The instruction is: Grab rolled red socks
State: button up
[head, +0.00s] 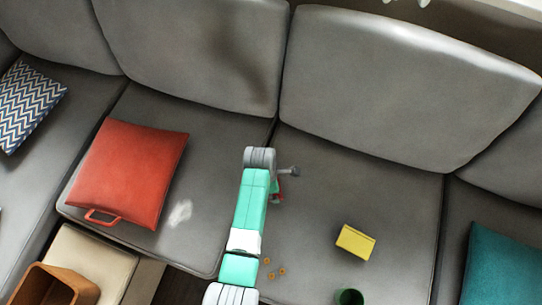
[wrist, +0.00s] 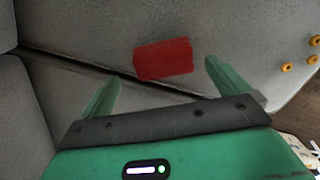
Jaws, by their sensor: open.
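The rolled red socks (wrist: 163,58) show in the wrist view as a small red block on the grey sofa seat, beside the dark seam between two cushions. In the head view only a bit of red (head: 280,188) shows at the right side of my arm, which hides the rest. My gripper (wrist: 162,72) is open and empty, with its two green fingers pointing toward the socks. In the wrist picture the socks appear between and just beyond the fingertips. The exact gap to them is hard to tell.
A yellow block (head: 355,242), several small orange rings (head: 269,275) and a green cup (head: 350,297) are on the right seat. A red cushion (head: 130,172) lies left, a teal cushion (head: 497,265) right. The sofa backrest (head: 400,90) rises behind.

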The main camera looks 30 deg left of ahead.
jog(key=f+b, duration=0.2)
jog(key=f, duration=0.1)
jog(key=f+b, duration=0.2)
jog(key=f, duration=0.1)
jog(key=shift+s+d, duration=0.15)
jog(key=shift+s, duration=0.05)
jog(key=shift+w+r, duration=0.15)
jog(key=c, duration=1)
